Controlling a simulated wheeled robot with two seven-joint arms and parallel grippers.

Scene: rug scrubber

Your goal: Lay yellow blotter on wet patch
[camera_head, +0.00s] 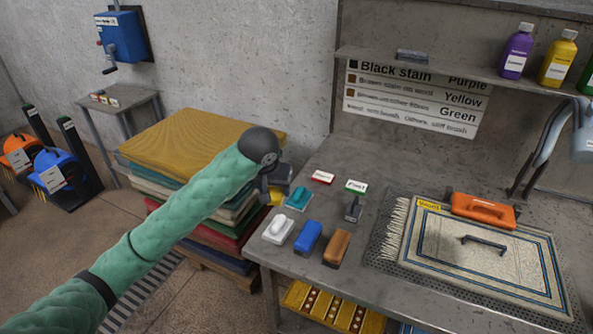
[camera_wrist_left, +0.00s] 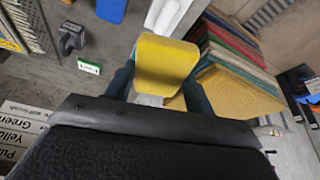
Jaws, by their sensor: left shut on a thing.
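My left gripper (camera_head: 276,190) is above the left edge of the workbench, near the stack of rugs. It is shut on the yellow blotter (camera_wrist_left: 165,60), a block with a pale grey part towards my fingers. In the head view only a small yellow part of the blotter (camera_head: 277,198) shows below the gripper. A cream rug (camera_head: 440,250) with dark blue border lines lies on the bench at the right, well apart from the gripper. A dark handle-shaped thing (camera_head: 484,243) is on the rug. I cannot clearly make out a wet patch. My right gripper is not in view.
Teal (camera_head: 299,199), white (camera_head: 278,230), blue (camera_head: 308,238) and brown (camera_head: 337,248) blocks stand at the bench's left. A dark grey tool (camera_head: 353,208) stands between them and the rug. An orange tool (camera_head: 483,208) lies at the rug's back edge. Bottles (camera_head: 517,52) stand on the shelf.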

